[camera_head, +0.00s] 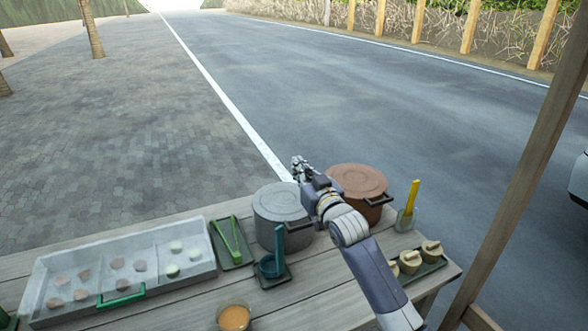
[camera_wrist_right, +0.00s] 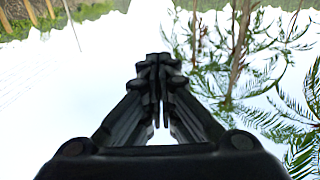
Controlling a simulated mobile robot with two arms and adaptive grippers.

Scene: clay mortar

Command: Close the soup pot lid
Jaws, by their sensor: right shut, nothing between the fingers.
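A grey pot (camera_head: 281,218) stands on the wooden table with a grey lid (camera_head: 280,201) lying flat on top. A reddish-brown pot (camera_head: 375,212) stands behind and to its right, with a brown lid (camera_head: 358,180) on top. I cannot tell which one is the soup pot. My right gripper (camera_head: 300,166) is in the air above and beyond the grey pot, apart from both lids as far as I can see. Its forearm hides part of both pots. In the right wrist view its fingers (camera_wrist_right: 159,88) are together and empty, against bright sky and trees. My left gripper is not in view.
A clear-topped case (camera_head: 125,260) with a green handle fills the table's left. Green tongs (camera_head: 231,240), a teal ladle (camera_head: 279,245), an orange-filled bowl (camera_head: 234,317), a yellow utensil (camera_head: 411,195) and a tray of small jars (camera_head: 420,263) surround the pots. A wooden post (camera_head: 510,190) stands right.

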